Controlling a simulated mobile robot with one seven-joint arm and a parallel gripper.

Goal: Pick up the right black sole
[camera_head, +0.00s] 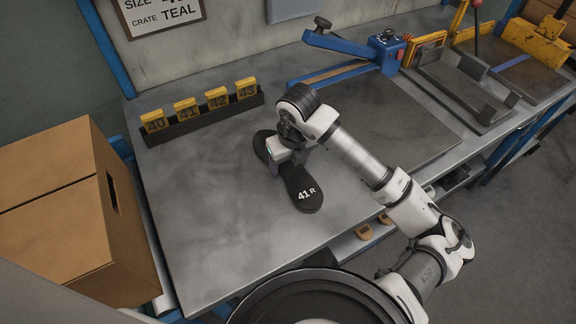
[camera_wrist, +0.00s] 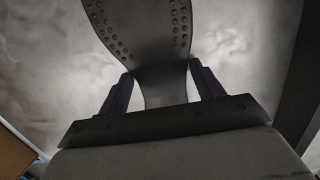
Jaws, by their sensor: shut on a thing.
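The black sole (camera_head: 305,191), marked "41 R" in white, is at the middle of the metal table. My gripper (camera_head: 285,163) is over its narrow waist and hides part of it. In the wrist view the sole (camera_wrist: 140,35) shows rows of small round dimples. Both fingers of my gripper (camera_wrist: 160,90) stand at the sides of the waist, shut on it. I cannot tell whether the sole rests on the table or is slightly raised.
A black rack (camera_head: 207,116) with yellow numbered blocks stands at the back left. A cardboard box (camera_head: 70,215) is at the left. A blue-handled device (camera_head: 350,50) and a grey mould (camera_head: 460,85) are at the back right. The table's front left (camera_head: 210,240) is clear.

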